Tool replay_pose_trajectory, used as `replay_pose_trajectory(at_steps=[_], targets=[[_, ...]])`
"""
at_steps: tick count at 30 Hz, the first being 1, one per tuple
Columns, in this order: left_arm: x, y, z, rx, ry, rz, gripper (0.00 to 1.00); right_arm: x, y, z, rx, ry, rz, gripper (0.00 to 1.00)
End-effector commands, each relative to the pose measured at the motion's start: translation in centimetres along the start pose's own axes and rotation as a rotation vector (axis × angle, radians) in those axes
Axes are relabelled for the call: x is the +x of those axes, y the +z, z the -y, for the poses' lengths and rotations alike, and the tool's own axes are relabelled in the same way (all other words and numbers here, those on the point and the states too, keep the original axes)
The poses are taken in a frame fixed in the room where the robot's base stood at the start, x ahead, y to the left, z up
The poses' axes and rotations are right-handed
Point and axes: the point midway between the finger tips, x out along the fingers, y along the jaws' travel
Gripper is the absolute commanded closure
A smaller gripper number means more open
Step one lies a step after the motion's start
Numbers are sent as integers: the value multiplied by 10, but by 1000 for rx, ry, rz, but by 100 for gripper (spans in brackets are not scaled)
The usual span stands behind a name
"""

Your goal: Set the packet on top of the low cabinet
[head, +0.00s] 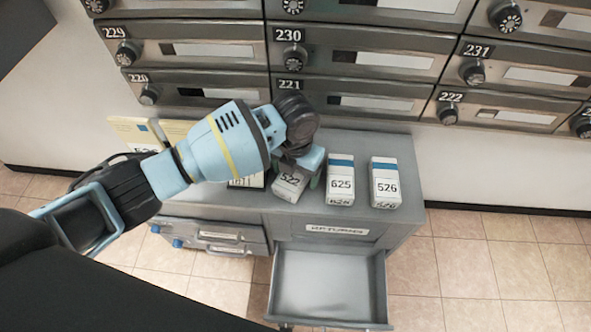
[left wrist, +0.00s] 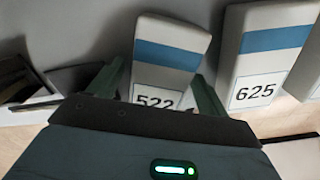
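A white packet (head: 290,183) with a blue band and the number 522 is on or just above the grey low cabinet (head: 410,185); I cannot tell if it touches the top. It is turned at an angle to its neighbours. My left gripper (head: 311,172) reaches down over it from the left. In the left wrist view, the two dark green fingers stand either side of packet 522 (left wrist: 170,55). A narrow gap seems to show at the left finger, so I cannot tell if they grip it. My right gripper is not in view.
Packets 625 (head: 341,180) and 526 (head: 384,182) stand to the right on the cabinet. A dark-edged item (head: 246,183) and yellow folders (head: 137,131) are left. An empty drawer (head: 328,285) under the RETURNS label is open. Numbered mailboxes (head: 360,65) line the wall behind.

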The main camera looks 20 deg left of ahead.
Motion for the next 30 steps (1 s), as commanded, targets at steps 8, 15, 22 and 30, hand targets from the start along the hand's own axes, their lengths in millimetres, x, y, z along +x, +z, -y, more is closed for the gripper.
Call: replay_pose_trajectory(at_steps=[8, 15, 22, 30], targets=[[-3, 0, 0, 0, 0, 1, 22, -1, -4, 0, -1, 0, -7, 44], [-40, 1, 0, 0, 0, 5, 22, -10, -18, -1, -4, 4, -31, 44], [-87, 1, 0, 0, -1, 5, 22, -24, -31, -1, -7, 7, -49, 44], [-119, 0, 0, 0, 0, 1, 22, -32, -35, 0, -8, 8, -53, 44]])
